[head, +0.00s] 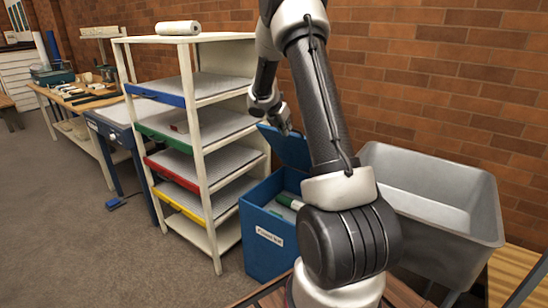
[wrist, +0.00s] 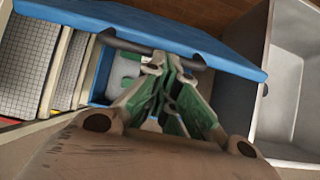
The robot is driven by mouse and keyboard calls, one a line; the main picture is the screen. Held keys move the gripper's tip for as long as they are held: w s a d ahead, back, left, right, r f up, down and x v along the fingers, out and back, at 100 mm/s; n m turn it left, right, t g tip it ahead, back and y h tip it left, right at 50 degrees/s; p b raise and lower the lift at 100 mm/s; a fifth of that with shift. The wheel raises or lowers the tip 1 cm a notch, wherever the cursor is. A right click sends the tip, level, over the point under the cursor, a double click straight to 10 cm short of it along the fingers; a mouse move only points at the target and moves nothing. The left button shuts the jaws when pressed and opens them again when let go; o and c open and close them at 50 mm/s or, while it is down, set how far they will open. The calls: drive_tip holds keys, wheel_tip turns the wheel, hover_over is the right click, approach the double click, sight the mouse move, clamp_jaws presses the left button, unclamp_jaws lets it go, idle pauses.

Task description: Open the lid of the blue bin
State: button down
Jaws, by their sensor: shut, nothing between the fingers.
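The blue bin (head: 268,238) stands on the floor between the shelf rack and the grey tub, with a white label on its front. Its blue lid (head: 287,147) is raised and tilted up at the back, so the inside is partly open to view. In the wrist view the lid (wrist: 225,48) spans the top, with a dark bar handle (wrist: 125,45) along its edge. My gripper (wrist: 168,62) is shut and empty, its green-padded fingertips at the handle bar; contact is unclear. My arm hides part of the bin in the head view.
A shelf rack (head: 197,130) with coloured-front trays stands close on the left of the bin. A large grey tub (head: 440,235) stands on the right. A brick wall (head: 430,80) is behind. Green and pale items (head: 287,202) lie inside the bin.

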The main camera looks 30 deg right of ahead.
drive_tip(key=d+r, duration=0.1)
drive_tip(key=w+d+r, duration=0.1)
drive_tip(key=d, duration=0.1)
drive_tip(key=w+d+r, duration=0.1)
drive_tip(key=d+r, duration=0.1)
drive_tip(key=shift+d, duration=0.25)
drive_tip(key=shift+f, duration=0.15)
idle(0.7)
